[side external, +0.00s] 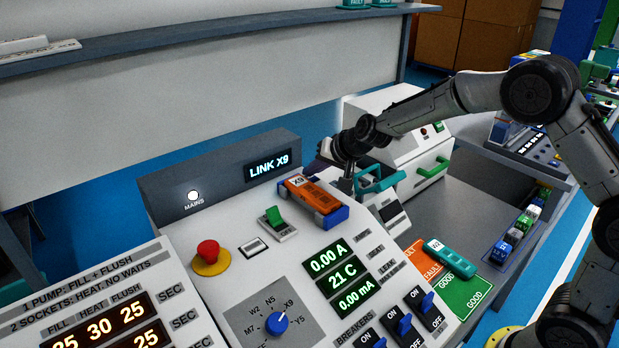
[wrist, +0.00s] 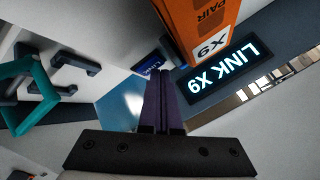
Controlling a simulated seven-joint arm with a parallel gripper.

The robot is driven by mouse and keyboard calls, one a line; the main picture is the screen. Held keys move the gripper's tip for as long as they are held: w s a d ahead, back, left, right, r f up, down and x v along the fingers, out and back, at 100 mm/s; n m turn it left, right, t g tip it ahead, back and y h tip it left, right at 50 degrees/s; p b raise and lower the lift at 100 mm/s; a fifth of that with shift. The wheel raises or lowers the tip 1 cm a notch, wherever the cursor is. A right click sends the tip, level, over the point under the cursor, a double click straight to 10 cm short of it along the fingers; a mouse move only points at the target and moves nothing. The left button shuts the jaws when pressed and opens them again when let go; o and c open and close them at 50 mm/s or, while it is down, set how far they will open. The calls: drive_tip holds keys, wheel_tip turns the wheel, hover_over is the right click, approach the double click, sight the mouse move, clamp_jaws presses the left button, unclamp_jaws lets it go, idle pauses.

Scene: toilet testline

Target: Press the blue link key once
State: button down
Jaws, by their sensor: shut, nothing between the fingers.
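My gripper (side external: 346,186) is shut and empty, at the far right end of the orange X9 handset (side external: 311,195). In the wrist view its dark purple fingers (wrist: 161,74) lie side by side. Just past their tips is a small blue piece with pale lettering (wrist: 149,65), too small to read; it looks like the link key. I cannot tell whether the fingers touch it. In the side view no blue link key can be made out near my gripper. The display (side external: 268,165) reads LINK X9 and also shows in the wrist view (wrist: 228,75).
The handset (wrist: 206,30) rises close beside the fingers. A green rocker (side external: 275,217), red button (side external: 208,252), blue dial (side external: 277,323) and breakers (side external: 404,324) are on the panel.

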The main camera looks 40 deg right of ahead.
drive_tip(key=shift+r, duration=0.5)
drive_tip(key=shift+r, duration=0.15)
drive_tip(key=shift+r, duration=2.4)
wheel_tip(320, 180, up, 8)
drive_tip(key=t, duration=0.2)
hover_over(312, 180)
drive_tip(key=s, duration=0.3)
drive_tip(key=s+r+n, duration=0.2)
drive_tip(key=s+r, duration=0.5)
drive_tip(key=s, duration=0.6)
drive_tip(key=s+f+n+g, duration=0.2)
drive_tip(key=s+f, duration=0.2)
drive_tip(key=s, duration=0.4)
drive_tip(key=s+f+n+g, duration=0.1)
drive_tip(key=s+f, duration=0.3)
drive_tip(key=s, duration=0.4)
drive_tip(key=s+d+f+n+g+h, duration=0.1)
drive_tip(key=s+f, duration=0.3)
drive_tip(key=s, duration=0.5)
drive_tip(key=shift+f+n+g, duration=0.3)
drive_tip(key=shift+n+g, duration=0.5)
drive_tip(key=shift+n, duration=0.1)
